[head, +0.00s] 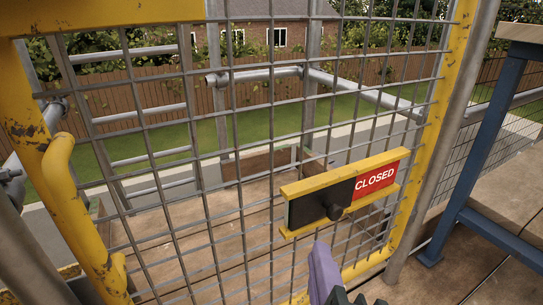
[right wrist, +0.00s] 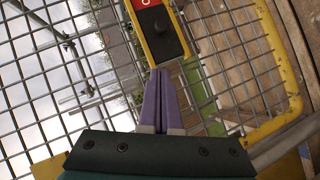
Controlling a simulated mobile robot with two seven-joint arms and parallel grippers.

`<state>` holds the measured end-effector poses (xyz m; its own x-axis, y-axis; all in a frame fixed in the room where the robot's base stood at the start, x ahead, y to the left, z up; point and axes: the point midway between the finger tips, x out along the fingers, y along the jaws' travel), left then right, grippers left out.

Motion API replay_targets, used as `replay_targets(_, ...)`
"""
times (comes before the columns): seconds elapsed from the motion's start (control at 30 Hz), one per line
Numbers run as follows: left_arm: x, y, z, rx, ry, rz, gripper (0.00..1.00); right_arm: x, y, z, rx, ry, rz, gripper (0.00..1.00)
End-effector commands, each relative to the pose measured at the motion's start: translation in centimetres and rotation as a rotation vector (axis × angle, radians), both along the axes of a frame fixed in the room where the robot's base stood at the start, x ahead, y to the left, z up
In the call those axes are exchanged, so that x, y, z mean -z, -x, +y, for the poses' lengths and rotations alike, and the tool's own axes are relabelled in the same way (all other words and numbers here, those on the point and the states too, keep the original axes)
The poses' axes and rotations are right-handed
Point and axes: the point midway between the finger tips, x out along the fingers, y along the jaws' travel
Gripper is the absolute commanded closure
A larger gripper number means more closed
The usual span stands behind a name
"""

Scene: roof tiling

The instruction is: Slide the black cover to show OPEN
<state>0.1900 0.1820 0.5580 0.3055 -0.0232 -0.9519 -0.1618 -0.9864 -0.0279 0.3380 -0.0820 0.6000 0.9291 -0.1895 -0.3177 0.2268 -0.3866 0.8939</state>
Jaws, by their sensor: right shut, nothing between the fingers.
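A sign in a yellow frame (head: 347,172) is fixed on the mesh gate. Its black cover (head: 308,205) sits at the left part of the frame, with a dark round knob (head: 334,211) on it. To its right a red panel (head: 377,178) reads CLOSED. My right gripper (head: 321,258) is just below the sign, its purple fingers shut and empty. In the right wrist view the fingertips (right wrist: 160,72) lie near the end of the frame by the black cover (right wrist: 161,38). Contact with the knob cannot be made out. My left gripper is out of view.
The yellow-edged mesh gate (head: 437,110) stands directly before me, with a yellow handle (head: 62,190) at left. A blue-legged bench (head: 490,130) is at right. Scaffold tubes, boards and a fence lie beyond the mesh.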

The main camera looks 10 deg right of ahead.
Motion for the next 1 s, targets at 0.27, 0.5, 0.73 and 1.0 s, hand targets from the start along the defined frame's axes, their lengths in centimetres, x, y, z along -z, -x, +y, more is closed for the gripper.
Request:
replay_targets(0.27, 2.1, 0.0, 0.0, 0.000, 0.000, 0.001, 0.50, 2.0, -5.3, -1.0, 0.001, -0.001, -0.005, 1.00)
replay_targets(0.5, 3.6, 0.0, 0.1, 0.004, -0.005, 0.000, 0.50, 3.7, -8.9, -2.8, 0.001, 0.004, 0.000, 1.00)
replay_targets(0.73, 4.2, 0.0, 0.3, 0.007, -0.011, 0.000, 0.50, 4.6, -9.9, -4.5, 0.000, 0.001, 0.000, 1.00)
replay_targets(1.0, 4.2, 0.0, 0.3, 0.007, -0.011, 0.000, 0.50, 4.6, -10.1, -4.8, 0.000, -0.001, 0.001, 1.00)
